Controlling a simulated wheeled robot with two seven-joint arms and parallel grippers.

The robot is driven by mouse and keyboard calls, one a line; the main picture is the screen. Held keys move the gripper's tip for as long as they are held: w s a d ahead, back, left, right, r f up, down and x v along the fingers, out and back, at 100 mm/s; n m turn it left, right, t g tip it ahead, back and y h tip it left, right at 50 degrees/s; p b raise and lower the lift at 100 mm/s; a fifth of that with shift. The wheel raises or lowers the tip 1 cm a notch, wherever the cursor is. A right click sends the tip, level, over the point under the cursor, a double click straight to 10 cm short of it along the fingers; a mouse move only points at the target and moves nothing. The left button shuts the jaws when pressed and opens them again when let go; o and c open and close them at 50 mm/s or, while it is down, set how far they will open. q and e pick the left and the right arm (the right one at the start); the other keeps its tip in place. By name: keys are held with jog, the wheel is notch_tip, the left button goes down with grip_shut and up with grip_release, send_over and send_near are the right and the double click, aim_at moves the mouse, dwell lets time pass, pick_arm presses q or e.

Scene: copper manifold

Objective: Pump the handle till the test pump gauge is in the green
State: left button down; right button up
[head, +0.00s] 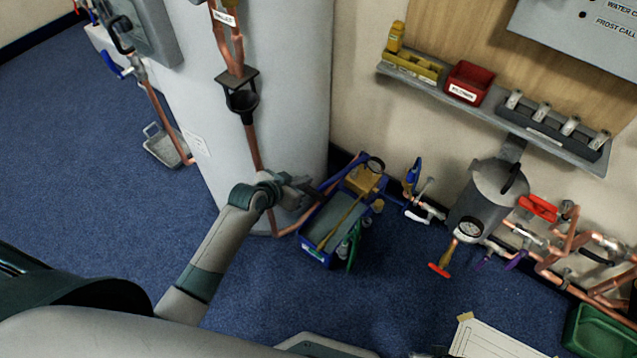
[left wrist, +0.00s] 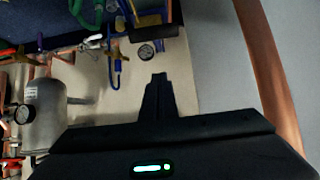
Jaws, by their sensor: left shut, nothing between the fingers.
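The test pump is a blue trough (head: 312,246) on the blue floor beside the large pale cylinder. Its gauge (head: 375,165) is at the far end and also shows in the left wrist view (left wrist: 146,51); the needle is too small to read. A blue bar, seemingly the pump handle (head: 343,173), runs along the far side. In the left wrist view a black grip (left wrist: 153,33) lies beyond my fingertips, apart from them in the picture. My left gripper (head: 306,187) is shut and empty near the handle; it also shows in the left wrist view (left wrist: 158,80). My right gripper is out of view.
The pale cylinder (head: 270,90) with a copper pipe (head: 252,145) stands close to my left arm. A grey vessel (head: 482,195) with another gauge (head: 468,230) and copper pipework stand right. A shelf (head: 480,105) holds bins above. Floor in front of the pump is clear.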

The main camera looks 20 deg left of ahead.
aim_at(313, 191)
pick_arm(q)
jog(key=shift+w+f, duration=0.1)
jog(key=shift+f, duration=0.05)
